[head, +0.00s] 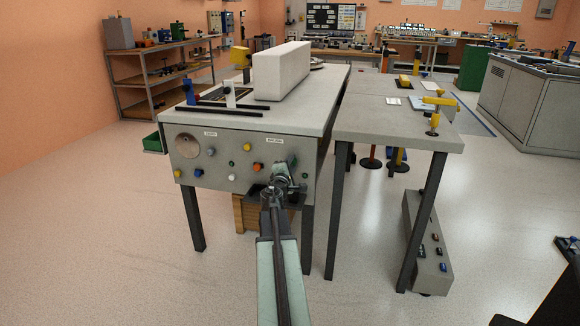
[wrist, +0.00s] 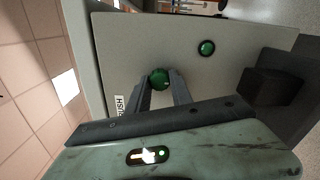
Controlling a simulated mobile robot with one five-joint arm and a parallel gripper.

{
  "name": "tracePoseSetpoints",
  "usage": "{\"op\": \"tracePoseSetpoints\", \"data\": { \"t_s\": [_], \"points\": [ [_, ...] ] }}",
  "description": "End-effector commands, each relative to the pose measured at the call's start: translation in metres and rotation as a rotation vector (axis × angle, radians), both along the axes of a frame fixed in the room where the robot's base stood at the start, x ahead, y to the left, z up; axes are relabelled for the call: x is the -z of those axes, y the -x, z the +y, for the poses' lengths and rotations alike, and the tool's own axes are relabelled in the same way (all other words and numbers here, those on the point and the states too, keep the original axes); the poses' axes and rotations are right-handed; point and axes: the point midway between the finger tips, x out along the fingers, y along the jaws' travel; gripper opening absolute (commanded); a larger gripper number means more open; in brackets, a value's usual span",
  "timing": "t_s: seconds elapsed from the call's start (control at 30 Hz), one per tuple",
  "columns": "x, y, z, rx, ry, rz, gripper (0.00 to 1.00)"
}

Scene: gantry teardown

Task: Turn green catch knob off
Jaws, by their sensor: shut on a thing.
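The green knob (wrist: 159,79) sits on the grey panel (wrist: 190,28) in the wrist view, between the two dark fingers of my gripper (wrist: 161,84). The fingers are shut on it from both sides. A small light mark shows on the knob's face. A second, smaller green round piece with a dark rim (wrist: 206,48) lies apart to the right, untouched. In the head view my gripper (head: 281,178) is at the right part of the bench's front panel (head: 214,186). The arm and gripper hide the gripped knob there.
Orange (head: 257,167), yellow (head: 246,147) and blue (head: 198,172) knobs sit left of my gripper. A side table (head: 390,135) stands right; open floor lies left.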

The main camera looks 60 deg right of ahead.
Motion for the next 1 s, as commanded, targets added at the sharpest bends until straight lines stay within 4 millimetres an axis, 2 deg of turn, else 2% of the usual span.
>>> {"op": "tracePoseSetpoints", "data": {
  "t_s": [0.03, 0.13, 0.17, 0.23, 0.57, 0.67, 1.0],
  "points": [
    [0.000, 0.007, -0.004, 0.017, 0.002, 0.003, 0.00],
    [0.000, 0.007, -0.004, 0.017, 0.001, 0.002, 0.00],
    [0.000, 0.007, -0.004, 0.017, 0.001, 0.002, 0.29],
    [0.000, 0.006, -0.004, 0.016, 0.001, 0.002, 0.48],
    [0.000, 0.003, 0.000, 0.007, 0.000, 0.000, 0.48],
    [0.000, 0.005, 0.007, 0.006, 0.000, 0.000, 0.48],
    [0.000, 0.028, 0.065, 0.008, 0.000, 0.000, 0.48]
  ]
}}
